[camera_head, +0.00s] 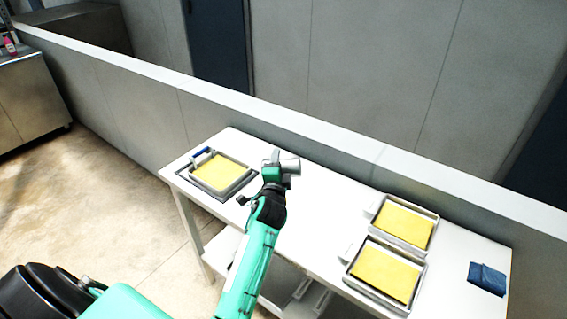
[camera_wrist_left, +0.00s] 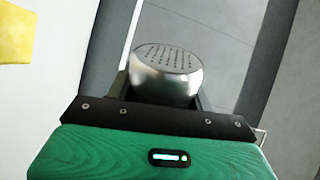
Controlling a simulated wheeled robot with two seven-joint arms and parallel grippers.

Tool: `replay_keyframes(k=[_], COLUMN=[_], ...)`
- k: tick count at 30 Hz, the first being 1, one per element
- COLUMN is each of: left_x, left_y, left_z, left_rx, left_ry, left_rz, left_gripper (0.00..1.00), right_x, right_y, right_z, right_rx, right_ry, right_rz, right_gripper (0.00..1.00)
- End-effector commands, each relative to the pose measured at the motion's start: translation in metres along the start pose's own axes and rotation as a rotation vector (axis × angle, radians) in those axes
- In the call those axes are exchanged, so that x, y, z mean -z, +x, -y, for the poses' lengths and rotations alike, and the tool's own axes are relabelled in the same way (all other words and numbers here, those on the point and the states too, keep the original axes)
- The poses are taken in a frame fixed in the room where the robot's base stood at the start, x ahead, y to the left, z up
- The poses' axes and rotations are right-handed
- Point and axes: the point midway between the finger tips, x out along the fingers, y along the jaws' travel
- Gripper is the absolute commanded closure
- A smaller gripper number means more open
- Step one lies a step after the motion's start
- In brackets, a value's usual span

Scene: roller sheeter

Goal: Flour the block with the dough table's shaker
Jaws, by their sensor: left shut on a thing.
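My left gripper (camera_head: 279,172) is shut on a silver metal shaker (camera_head: 292,165), held above the white table. In the left wrist view the shaker (camera_wrist_left: 165,75) shows its perforated round top between the fingers; its lower part is hidden. In the head view it looks tilted onto its side. A yellow dough block (camera_head: 218,171) lies in a grey tray on a dark-edged mat at the table's left end, left of the gripper. A yellow corner (camera_wrist_left: 15,32) also shows in the left wrist view. No flour can be made out on the block. My right gripper is out of view.
Two more trays with yellow slabs, a far one (camera_head: 404,224) and a near one (camera_head: 384,270), sit on the table's right part. A folded blue cloth (camera_head: 488,278) lies at the right end. A low grey wall (camera_head: 330,139) runs behind the table (camera_head: 330,200).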

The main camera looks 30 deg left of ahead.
Motion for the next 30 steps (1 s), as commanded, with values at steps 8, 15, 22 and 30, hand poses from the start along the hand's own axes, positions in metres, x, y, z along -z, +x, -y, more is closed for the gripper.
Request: replay_keyframes(k=[8, 15, 22, 30], left_x=[0.004, 0.033, 0.045, 0.038], left_y=[0.000, 0.000, 0.000, 0.000], left_z=[-0.001, -0.008, -0.006, -0.004], left_rx=[0.002, 0.002, 0.002, 0.002], left_ry=[-0.002, -0.004, -0.001, 0.002], left_rz=[-0.001, -0.003, -0.001, 0.000], left_gripper=[0.76, 0.76, 0.76, 0.76], right_x=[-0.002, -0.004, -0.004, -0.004], right_y=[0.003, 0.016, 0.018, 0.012], right_z=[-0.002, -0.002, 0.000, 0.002], right_rx=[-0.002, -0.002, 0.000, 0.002], right_ry=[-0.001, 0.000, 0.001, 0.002], right_rz=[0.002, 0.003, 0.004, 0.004], right_gripper=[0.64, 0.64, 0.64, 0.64])
